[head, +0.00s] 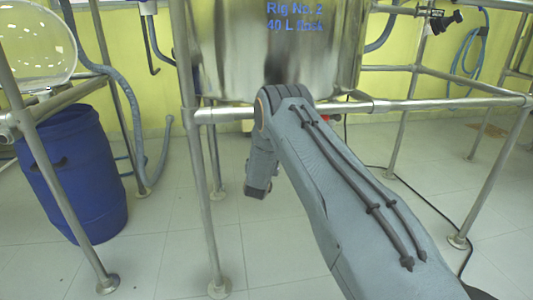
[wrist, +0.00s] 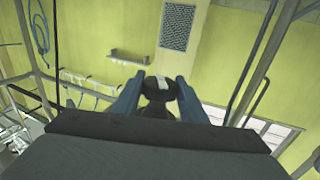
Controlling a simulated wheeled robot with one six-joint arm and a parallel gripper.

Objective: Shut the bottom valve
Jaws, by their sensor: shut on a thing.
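In the wrist view my gripper (wrist: 158,98) has a blue-grey finger on each side of a dark rounded piece with a pale mark, which looks like the handle of the bottom valve (wrist: 154,88). The fingers are shut on it. In the head view my arm reaches under the steel vessel (head: 230,60) marked "Rig No. 2, 40 L".
A metal tube frame (head: 440,104) surrounds the vessel, with legs standing on the tiled floor. A blue drum (head: 75,180) and a glass flask (head: 35,40) are at the left. A black cable (head: 415,190) lies on the floor at the right. The floor at centre-left is clear.

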